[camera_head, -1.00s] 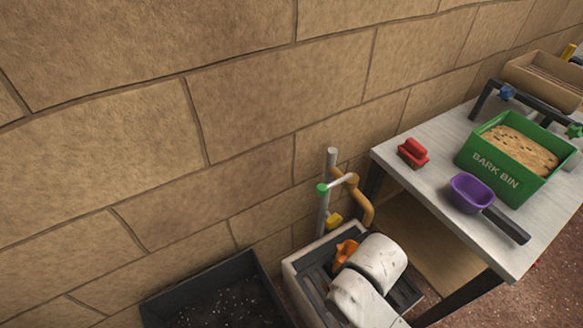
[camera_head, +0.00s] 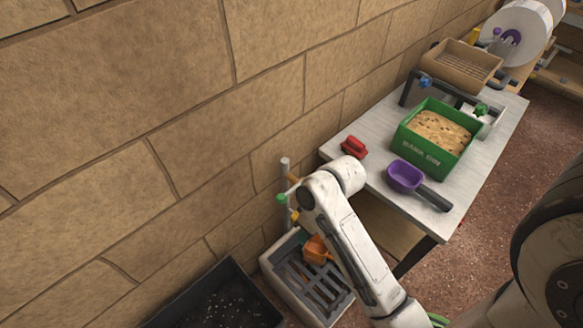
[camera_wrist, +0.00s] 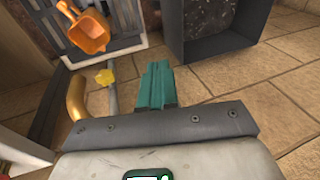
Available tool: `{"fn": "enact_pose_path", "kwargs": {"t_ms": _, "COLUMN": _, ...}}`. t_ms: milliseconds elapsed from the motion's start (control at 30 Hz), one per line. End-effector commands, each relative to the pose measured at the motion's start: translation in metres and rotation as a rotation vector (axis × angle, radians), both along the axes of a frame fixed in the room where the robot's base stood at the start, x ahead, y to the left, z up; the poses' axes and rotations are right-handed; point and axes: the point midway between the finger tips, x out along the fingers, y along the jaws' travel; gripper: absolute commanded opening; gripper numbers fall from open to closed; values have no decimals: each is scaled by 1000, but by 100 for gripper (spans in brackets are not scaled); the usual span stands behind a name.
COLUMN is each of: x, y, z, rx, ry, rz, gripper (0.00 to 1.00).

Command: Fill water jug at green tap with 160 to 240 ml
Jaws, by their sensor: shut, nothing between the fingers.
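The orange jug (camera_head: 317,250) sits on the slatted grate of the sink (camera_head: 270,262), partly beside my arm in the head view. It also shows in the wrist view (camera_wrist: 88,32), open side up, with its handle toward the upper left. The green tap knob (camera_head: 281,198) is on the grey standpipe (camera_head: 286,172) behind the sink, partly covered by my arm. In the wrist view, my gripper (camera_wrist: 158,72) has teal fingers shut together with nothing between them. It is apart from the jug, to its lower right.
A yellow knob (camera_wrist: 105,77) and a curved copper-coloured pipe (camera_wrist: 75,98) are close left of my fingers. A dark tub (camera_head: 222,298) stands left of the sink. The table (camera_head: 450,185) at right holds a green bark bin (camera_head: 413,148), a purple scoop (camera_head: 404,176) and a red object (camera_head: 354,147).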

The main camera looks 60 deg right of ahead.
Motion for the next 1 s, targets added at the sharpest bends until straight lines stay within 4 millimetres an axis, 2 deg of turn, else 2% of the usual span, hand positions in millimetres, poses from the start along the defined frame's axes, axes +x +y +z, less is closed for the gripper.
{"fn": "enact_pose_path", "kwargs": {"t_ms": 33, "x": 6, "y": -15, "z": 36, "rx": 25, "ry": -23, "rz": -30, "gripper": 0}}
{"fn": "enact_pose_path", "kwargs": {"t_ms": 100, "x": 12, "y": -32, "z": 62, "rx": 62, "ry": -54, "rz": -55, "gripper": 0}}
{"fn": "enact_pose_path", "kwargs": {"t_ms": 300, "x": 21, "y": -81, "z": 128, "rx": 139, "ry": -147, "rz": -106, "gripper": 0}}
{"fn": "enact_pose_path", "kwargs": {"t_ms": 400, "x": 20, "y": -100, "z": 151, "rx": 160, "ry": -182, "rz": -120, "gripper": 0}}
{"fn": "enact_pose_path", "kwargs": {"t_ms": 600, "x": 18, "y": -118, "z": 169, "rx": 179, "ry": -216, "rz": -131, "gripper": 0}}
{"fn": "enact_pose_path", "kwargs": {"t_ms": 1000, "x": 18, "y": -118, "z": 167, "rx": 180, "ry": -219, "rz": -130, "gripper": 0}}
